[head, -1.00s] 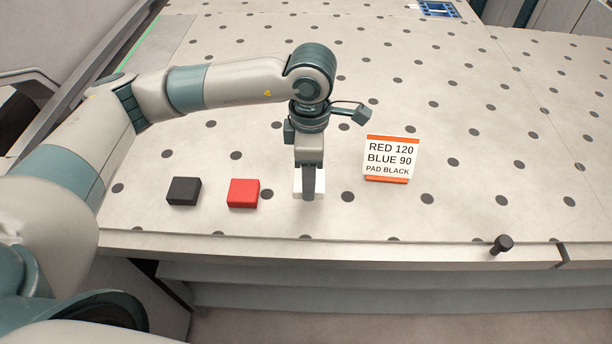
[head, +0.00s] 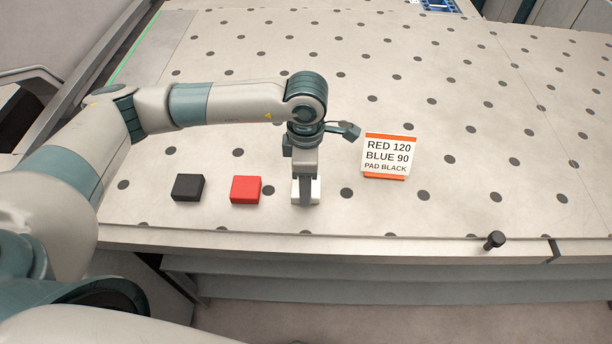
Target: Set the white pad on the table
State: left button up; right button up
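The white pad (head: 316,191) is in the middle of the head view, to the right of the red pad (head: 246,189) and the black pad (head: 188,187). My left gripper (head: 306,192) points straight down over the white pad, with one finger in front of it. The far finger is hidden. The pad has moved along with the gripper, so the gripper appears shut on it. The pad is at or just above the perforated table (head: 450,212); I cannot tell whether it touches. My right gripper is not in view.
A sign (head: 388,156) reading RED 120, BLUE 90, PAD BLACK stands right of my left gripper. A black knob (head: 494,240) is at the table's front edge on the right. A blue frame-like object (head: 438,5) lies far back. The table's right half is largely clear.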

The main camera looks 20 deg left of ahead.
pick_arm(q)
jog(key=shift+f, duration=0.15)
jog(key=o, duration=1.1)
jog(key=shift+o, duration=0.2)
jog(key=shift+r, duration=0.2)
jog(key=shift+r+b, duration=0.35)
jog(key=shift+r, duration=0.15)
notch_tip(320, 180, up, 11)
jog(key=b, duration=0.3)
